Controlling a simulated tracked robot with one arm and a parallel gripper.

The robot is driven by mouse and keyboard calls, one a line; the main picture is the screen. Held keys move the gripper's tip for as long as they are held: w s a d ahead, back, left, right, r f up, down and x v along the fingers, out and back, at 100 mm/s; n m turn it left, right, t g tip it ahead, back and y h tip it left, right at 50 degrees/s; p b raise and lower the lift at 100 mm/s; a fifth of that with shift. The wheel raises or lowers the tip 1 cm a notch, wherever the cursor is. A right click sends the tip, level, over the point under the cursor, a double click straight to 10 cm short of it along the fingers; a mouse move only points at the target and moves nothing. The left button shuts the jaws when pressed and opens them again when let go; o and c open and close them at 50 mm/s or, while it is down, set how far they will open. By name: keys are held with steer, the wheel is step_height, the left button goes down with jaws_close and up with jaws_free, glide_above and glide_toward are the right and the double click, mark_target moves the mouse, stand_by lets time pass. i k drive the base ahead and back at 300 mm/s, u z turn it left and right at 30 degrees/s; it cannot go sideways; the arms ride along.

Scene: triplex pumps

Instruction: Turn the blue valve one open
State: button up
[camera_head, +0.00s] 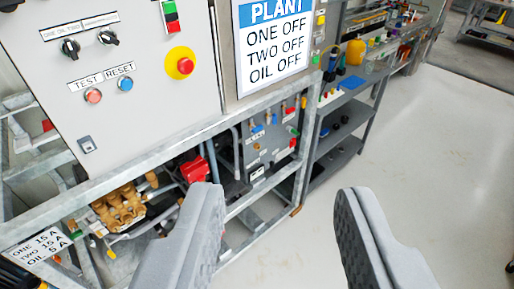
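My gripper (277,205) is in the lower middle of the view, its two grey fingers wide apart with nothing between them. Beyond it, a grey valve panel (262,160) sits low in the metal frame. Small blue parts (257,130) show near the top of this panel, with small white labels beside them. They are too small to tell which is blue valve one or how its handle is turned. The gripper is well short of the panel and touches nothing visible.
A control cabinet (140,60) with knobs and a red stop button (180,63) stands at upper left. A plant sign (272,45) hangs beside it. A brass pump (118,207) lies below, behind frame rails. Shelves (340,130) stand behind; the floor (430,150) at right is clear.

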mark_target(255, 130)
steer(key=z, duration=0.6)
steer(key=i, duration=1.05)
steer(key=u, duration=0.35)
